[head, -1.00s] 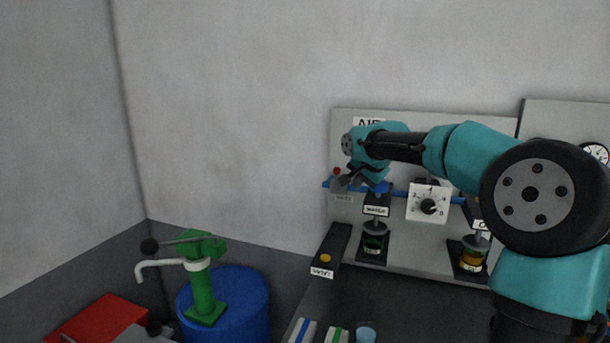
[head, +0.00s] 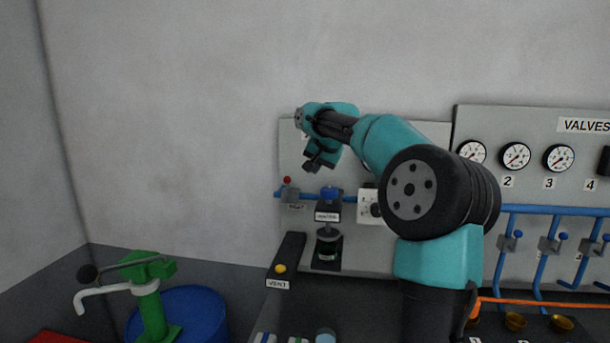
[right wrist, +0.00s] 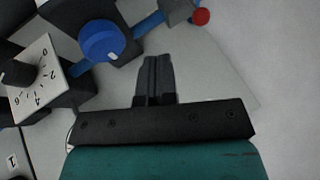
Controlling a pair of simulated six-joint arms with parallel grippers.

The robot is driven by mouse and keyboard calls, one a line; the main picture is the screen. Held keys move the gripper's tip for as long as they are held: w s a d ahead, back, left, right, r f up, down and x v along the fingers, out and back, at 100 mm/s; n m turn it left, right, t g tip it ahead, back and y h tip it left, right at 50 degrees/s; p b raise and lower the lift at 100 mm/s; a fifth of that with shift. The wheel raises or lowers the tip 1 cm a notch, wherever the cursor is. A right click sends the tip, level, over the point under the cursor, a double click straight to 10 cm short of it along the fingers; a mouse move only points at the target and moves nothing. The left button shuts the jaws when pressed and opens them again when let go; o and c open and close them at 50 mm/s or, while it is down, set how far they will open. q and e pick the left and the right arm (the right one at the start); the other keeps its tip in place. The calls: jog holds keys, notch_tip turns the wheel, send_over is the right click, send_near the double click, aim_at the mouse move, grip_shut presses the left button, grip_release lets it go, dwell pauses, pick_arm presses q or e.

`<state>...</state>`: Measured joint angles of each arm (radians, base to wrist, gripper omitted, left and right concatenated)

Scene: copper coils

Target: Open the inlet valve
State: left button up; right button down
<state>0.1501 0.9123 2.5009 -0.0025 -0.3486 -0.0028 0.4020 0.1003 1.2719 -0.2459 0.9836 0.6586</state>
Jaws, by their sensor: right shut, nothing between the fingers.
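The inlet valve (head: 289,195) is a grey block on a blue pipe at the left of the back panel, with a partly legible label below it. Its red ball handle (head: 287,180) stands above the block. My right gripper (head: 312,165) is above and a little to the right of the handle, apart from it. In the right wrist view its fingers (right wrist: 158,72) are together and empty. The red ball (right wrist: 201,17) and part of the grey block (right wrist: 178,10) show at the top there. My left gripper is not in view.
A blue knob (head: 330,194) sits on the pipe just right of the valve, and a white numbered dial (head: 369,207) beyond it is partly hidden by my arm. A yellow vent button (head: 280,269) is below. Gauges (head: 515,156) hang at the right.

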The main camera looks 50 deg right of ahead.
jog(key=w+f, duration=0.7)
jog(key=w, duration=0.2)
jog(key=shift+d+f, duration=0.25)
jog(key=shift+d, duration=0.1)
